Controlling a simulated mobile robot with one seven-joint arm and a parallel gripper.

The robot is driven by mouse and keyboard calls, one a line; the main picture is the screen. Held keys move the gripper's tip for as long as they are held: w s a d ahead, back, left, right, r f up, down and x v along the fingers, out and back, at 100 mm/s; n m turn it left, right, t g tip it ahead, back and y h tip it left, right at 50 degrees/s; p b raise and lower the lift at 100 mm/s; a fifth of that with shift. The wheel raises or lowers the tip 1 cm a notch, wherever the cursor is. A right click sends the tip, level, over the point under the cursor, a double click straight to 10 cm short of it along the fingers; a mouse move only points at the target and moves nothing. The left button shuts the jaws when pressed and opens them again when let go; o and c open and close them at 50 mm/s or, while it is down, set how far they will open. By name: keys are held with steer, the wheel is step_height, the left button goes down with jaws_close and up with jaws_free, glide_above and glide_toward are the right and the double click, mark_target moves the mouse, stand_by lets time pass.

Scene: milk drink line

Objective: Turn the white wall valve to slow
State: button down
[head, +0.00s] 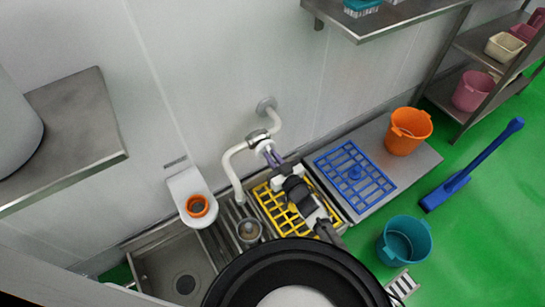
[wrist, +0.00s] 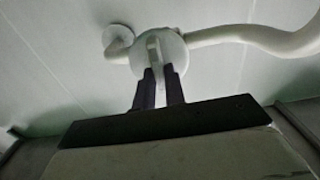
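The white wall valve (head: 261,143) sits on a white pipe that comes from a round wall flange and bends left and down. In the wrist view its pale round body (wrist: 174,48) is at upper middle, with a narrow white lever (wrist: 153,48) in front. My gripper (head: 270,156) is at the valve from the front right. In the wrist view its two dark purple fingers (wrist: 158,76) stand close on either side of the lever, which fills the narrow gap between them. No speed marks are readable.
The pipe's spout end (head: 240,196) hangs above a metal cup (head: 249,230) on the drain grating. A yellow grid (head: 270,205) lies under my arm. A blue grid (head: 340,172) and an orange bucket (head: 408,132) are right. A steel shelf (head: 80,140) juts out at left.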

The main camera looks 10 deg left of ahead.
steer(key=shift+n, duration=0.4)
steer(key=shift+s+a+f+n+b, duration=0.1)
steer(key=shift+n+b, duration=0.65)
steer(key=shift+n, duration=1.75)
steer(key=c, duration=1.5)
jaws_free()
steer(key=shift+o, duration=0.2)
steer(key=b+v, duration=0.2)
steer(key=v, duration=1.2)
